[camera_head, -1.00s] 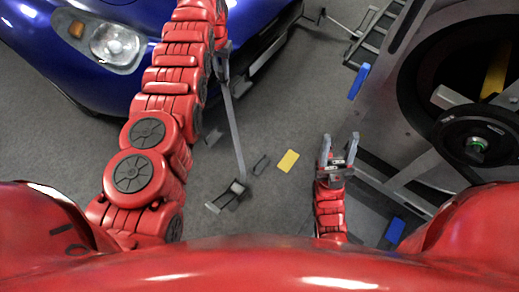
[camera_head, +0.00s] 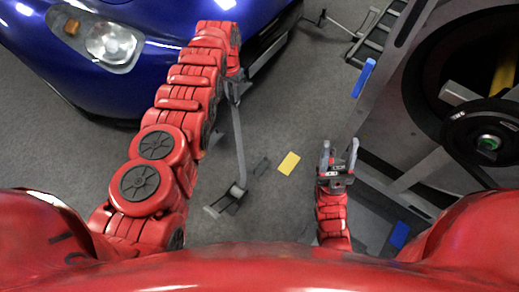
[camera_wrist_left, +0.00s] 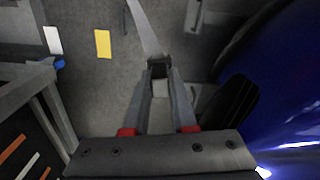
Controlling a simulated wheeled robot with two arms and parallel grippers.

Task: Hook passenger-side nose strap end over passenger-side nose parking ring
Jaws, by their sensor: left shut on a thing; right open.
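My left gripper (camera_head: 236,88) is below the front of the blue car and shut on the upper end of a grey strap (camera_head: 239,140). The strap runs from it to a dark ratchet-like fitting (camera_head: 230,197) on the floor. In the left wrist view, the left fingertips (camera_wrist_left: 159,70) close on a dark strap end piece (camera_wrist_left: 157,68), and the strap (camera_wrist_left: 146,28) leads away at the top. I cannot make out the nose parking ring in either view. My right gripper (camera_head: 338,155) is open and empty, low at centre right.
The blue car (camera_head: 165,30) fills the upper left, close to the left arm. A large dark machine with a hub (camera_head: 487,142) stands at right. A blue handle (camera_head: 364,78) is near its frame.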

